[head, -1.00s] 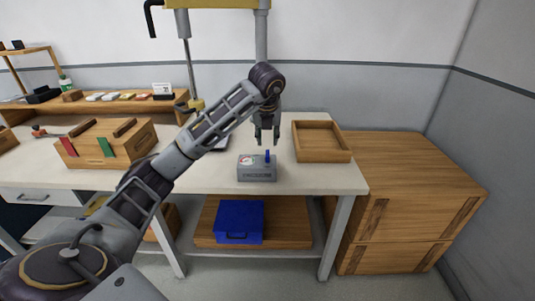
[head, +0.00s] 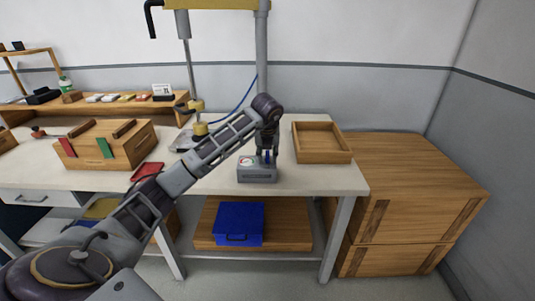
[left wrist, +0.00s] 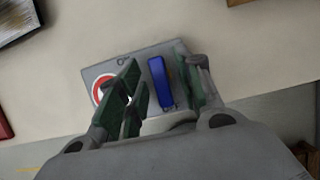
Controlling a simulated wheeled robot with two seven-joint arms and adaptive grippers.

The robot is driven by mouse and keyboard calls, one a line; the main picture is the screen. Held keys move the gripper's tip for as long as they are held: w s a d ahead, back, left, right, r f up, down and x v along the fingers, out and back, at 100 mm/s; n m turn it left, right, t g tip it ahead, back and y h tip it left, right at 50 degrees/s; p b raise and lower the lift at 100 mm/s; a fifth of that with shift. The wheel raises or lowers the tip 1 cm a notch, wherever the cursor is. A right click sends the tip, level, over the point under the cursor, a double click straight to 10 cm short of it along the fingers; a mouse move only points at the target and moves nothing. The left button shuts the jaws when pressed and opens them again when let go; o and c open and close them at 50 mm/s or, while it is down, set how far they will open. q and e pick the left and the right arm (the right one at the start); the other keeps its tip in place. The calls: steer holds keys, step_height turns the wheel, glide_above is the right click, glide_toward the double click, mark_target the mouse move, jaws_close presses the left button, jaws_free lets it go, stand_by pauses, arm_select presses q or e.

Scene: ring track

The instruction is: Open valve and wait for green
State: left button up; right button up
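The grey valve box (head: 257,174) sits on the workbench near its front edge. It has a round gauge with a white face and red rim (head: 246,161) and a blue lever (left wrist: 161,83). The gauge also shows in the left wrist view (left wrist: 103,88), partly hidden by a finger. My left gripper (head: 267,156) is low over the box, pointing down. In the left wrist view its fingers (left wrist: 160,92) are apart, with the blue lever between them and a gap visible on the gauge side. No green light is visible. My right gripper is not in view.
An empty wooden tray (head: 321,157) lies right of the box on the workbench (head: 210,185). A wooden crate (head: 105,145) with red and green marks stands left. A blue case (head: 239,223) is on the shelf below. Stacked wooden boxes (head: 410,185) stand at the right.

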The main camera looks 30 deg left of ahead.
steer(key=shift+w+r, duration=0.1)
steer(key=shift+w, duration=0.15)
arm_select(q)
steer(key=shift+c, duration=0.8)
jaws_close()
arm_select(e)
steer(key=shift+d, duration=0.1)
